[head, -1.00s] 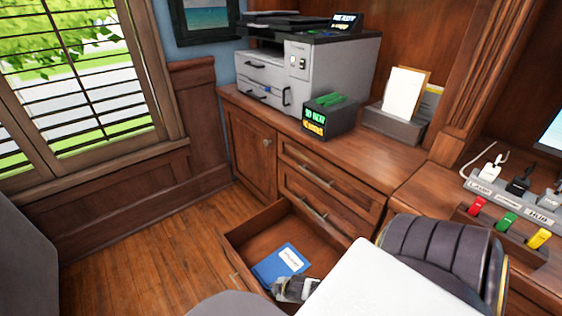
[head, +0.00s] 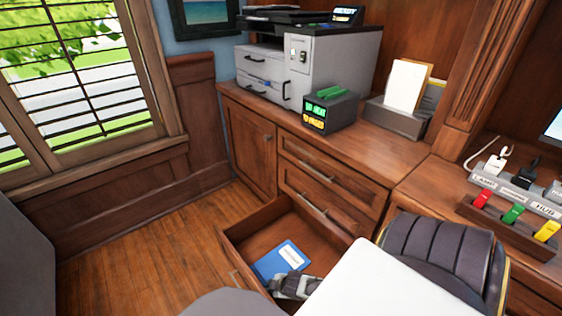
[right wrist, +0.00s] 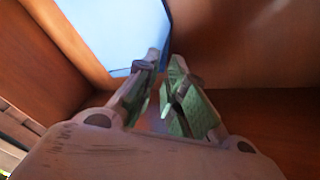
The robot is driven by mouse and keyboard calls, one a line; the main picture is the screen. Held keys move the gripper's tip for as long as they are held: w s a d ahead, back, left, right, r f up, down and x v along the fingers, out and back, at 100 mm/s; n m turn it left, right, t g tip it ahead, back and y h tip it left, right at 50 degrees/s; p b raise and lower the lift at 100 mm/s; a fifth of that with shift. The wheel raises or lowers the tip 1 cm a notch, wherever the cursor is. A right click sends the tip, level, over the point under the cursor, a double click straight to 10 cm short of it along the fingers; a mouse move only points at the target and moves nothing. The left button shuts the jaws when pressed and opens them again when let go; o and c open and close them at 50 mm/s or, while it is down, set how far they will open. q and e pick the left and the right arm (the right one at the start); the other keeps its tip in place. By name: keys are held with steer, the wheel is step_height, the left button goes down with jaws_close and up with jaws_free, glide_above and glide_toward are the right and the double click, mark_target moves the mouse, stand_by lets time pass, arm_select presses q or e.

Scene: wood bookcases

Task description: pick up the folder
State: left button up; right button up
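The blue folder (head: 268,266) with a white label lies in the open drawer (head: 258,237), towards its front. My right gripper (head: 284,282) is at the folder's near edge in the head view, and my own arm hides part of that area. In the right wrist view the blue folder (right wrist: 120,30) fills the upper left. The fingertips of my right gripper (right wrist: 164,62) are close to its edge, with a narrow gap between the green-padded fingers. I see nothing clearly held between them, and contact with the folder cannot be told. My left gripper is not in view.
The drawer's wooden walls surround the gripper closely. The floor at left (head: 130,260) is clear.

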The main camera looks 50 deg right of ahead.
steer(key=shift+b+x, duration=0.55)
steer(key=shift+x, duration=0.5)
jaws_close()
